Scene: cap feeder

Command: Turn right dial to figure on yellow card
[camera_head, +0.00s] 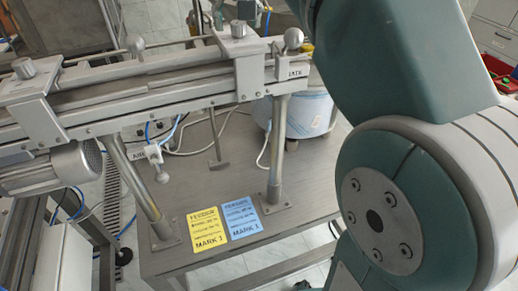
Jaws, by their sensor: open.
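The yellow card (208,230) lies flat on the grey bench top near its front edge, and its large bottom line reads MARK 1. A blue card (240,215) lies beside it on the right and also reads MARK 1. The smaller lines on both are too small to read surely. A controller box (150,128) shows partly under the rail, behind a support post. I cannot make out its dials or tell where the right dial points. My gripper is out of the picture; only my teal and grey arm links show, covering the right side.
A metal rail (150,88) on two posts (277,150) crosses above the bench (185,190). A round feeder bowl (305,112) stands behind the right post. Cables and a valve handle (157,163) hang under the rail. A motor (55,167) is at left.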

